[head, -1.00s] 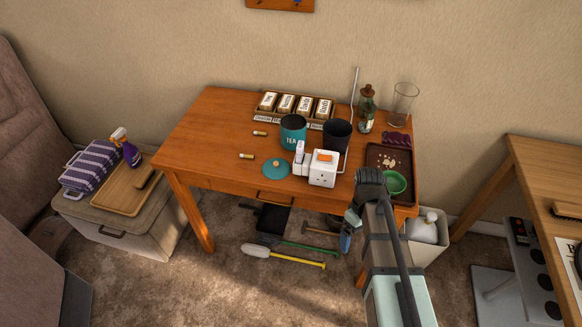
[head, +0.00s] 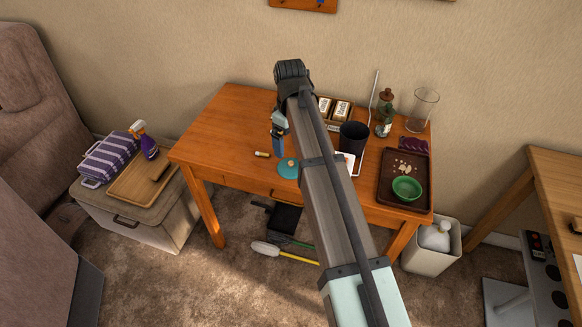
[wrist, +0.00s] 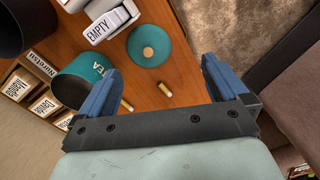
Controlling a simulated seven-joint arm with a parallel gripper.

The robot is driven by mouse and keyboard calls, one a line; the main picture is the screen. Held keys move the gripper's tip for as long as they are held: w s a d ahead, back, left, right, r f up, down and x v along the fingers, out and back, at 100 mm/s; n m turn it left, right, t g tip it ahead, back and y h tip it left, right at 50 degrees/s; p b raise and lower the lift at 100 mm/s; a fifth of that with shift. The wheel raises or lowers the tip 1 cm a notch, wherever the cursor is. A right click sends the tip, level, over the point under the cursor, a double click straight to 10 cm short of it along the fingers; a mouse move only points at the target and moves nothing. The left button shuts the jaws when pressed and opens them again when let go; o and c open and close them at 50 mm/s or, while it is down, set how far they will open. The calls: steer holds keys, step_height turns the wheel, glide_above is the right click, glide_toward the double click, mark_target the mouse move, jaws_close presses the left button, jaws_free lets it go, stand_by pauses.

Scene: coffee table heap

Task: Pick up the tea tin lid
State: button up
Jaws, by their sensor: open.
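The tea tin lid is a teal disc with a light wooden knob (head: 287,169), lying on the wooden table near its front edge. It also shows at the top of the wrist view (wrist: 149,58), knob up, with clear wood around much of it. My gripper (head: 279,138) is over the table, behind the lid in the head view, with its blue fingers pointing down. In the wrist view my gripper (wrist: 160,66) is open and empty, and the lid is beyond the fingertips. The teal tea tin (wrist: 78,88) is by the left finger; my arm hides it in the head view.
A white block marked EMPTY (wrist: 107,24) lies close beside the lid. A dark canister (head: 353,139) stands to the right. Small cylinders, one here (wrist: 165,90), lie between the fingers in the wrist view. A brown tray (head: 392,192) with a green bowl is at the right. The table's left side is clear.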

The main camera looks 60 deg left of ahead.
steer(key=w+a, duration=0.1)
steer(key=a, duration=0.2)
glide_above(291, 163)
step_height(291, 163, down, 8)
steer(key=shift+s+r, duration=0.15)
steer(key=shift+r, duration=0.05)
steer(key=shift+w+f, duration=0.2)
steer(key=shift+f, duration=2.55)
steer(key=c, duration=1)
